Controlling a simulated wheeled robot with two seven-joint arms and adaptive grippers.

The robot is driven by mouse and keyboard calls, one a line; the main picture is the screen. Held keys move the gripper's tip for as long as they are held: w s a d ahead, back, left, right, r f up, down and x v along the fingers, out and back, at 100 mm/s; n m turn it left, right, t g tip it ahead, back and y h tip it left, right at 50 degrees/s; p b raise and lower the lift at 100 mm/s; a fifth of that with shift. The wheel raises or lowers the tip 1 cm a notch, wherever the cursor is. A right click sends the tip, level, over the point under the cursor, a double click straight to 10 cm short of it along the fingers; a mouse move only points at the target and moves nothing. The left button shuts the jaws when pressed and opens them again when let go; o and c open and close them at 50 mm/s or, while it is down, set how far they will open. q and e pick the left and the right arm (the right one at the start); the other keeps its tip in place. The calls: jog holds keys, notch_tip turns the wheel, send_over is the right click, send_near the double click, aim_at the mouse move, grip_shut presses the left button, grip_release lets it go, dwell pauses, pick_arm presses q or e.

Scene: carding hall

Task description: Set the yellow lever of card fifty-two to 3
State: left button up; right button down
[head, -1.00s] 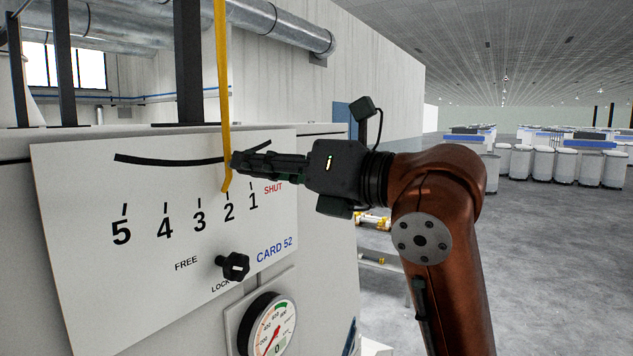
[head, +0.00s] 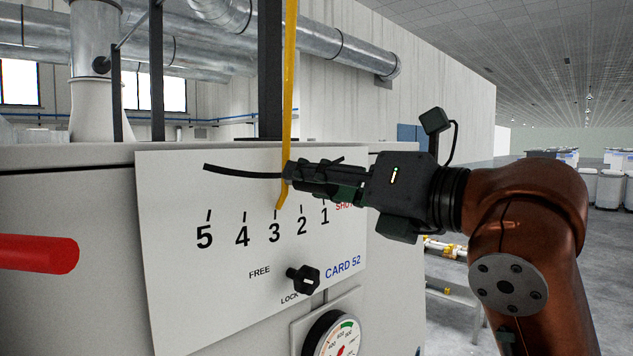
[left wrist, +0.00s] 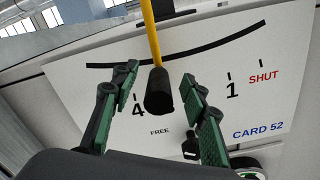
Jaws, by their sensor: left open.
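The yellow lever (head: 289,100) hangs down over the white scale plate (head: 175,290) of card 52. Its pointed lower end is at the 3 mark. In the left wrist view the lever (left wrist: 151,35) ends in a black grip (left wrist: 159,92), which hides part of the scale. My left gripper (head: 290,172) is at the lever from the right in the head view. In the left wrist view its fingers (left wrist: 158,100) stand apart on both sides of the grip, with gaps showing. My right gripper is not in view.
A black knob (head: 303,279) sits between FREE and LOCK below the scale; I cannot tell its setting. A gauge (head: 335,338) is below it. A red bar (head: 40,255) juts in at left.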

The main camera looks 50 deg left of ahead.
pick_arm(q)
jog(key=shift+d, duration=0.25)
jog(key=w+d, duration=0.2)
jog(key=d, duration=0.9)
jog(key=shift+d, duration=0.25)
